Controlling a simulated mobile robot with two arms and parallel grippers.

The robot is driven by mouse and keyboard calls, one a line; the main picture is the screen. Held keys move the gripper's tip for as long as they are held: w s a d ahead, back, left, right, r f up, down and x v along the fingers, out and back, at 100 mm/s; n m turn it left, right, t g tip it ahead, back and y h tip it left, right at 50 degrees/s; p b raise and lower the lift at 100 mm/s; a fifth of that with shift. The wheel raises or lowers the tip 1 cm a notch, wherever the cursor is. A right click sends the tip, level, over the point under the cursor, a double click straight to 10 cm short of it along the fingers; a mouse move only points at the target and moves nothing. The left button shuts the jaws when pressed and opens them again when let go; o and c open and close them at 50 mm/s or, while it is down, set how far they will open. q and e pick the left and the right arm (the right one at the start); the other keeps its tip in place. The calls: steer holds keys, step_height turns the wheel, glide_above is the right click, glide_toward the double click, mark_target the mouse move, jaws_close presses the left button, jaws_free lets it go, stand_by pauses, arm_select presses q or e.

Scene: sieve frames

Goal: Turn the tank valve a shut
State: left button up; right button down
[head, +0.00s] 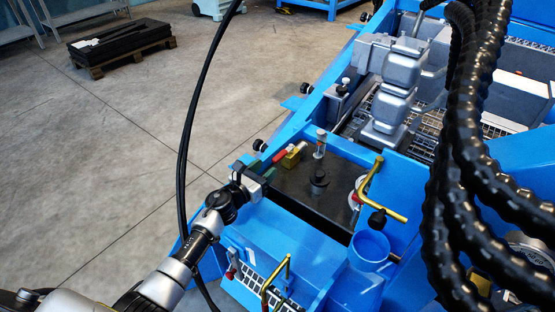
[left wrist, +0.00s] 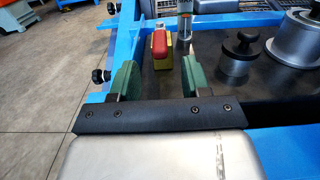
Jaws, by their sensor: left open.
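In the left wrist view the red handle (left wrist: 160,41) stands straight ahead, beyond and between the fingertips. My left gripper (head: 263,169) is open and empty just short of the handle, over the blue frame edge. Its two green pads show apart in the left wrist view (left wrist: 159,78), with no visible contact with the valve. My right gripper is not in view.
A clear upright tube (head: 320,143) stands just beyond the valve, and a black knob (head: 318,178) to its right. A bent brass pipe (head: 368,183) and thick black hoses (head: 465,130) are farther right. Open floor (head: 120,150) lies to the left.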

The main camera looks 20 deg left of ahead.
mark_target(273, 162)
arm_select(q)
steer(key=b+x, duration=0.1)
steer(key=x, duration=0.5)
steer(key=shift+f, duration=0.1)
steer(key=shift+c, duration=0.5)
jaws_close()
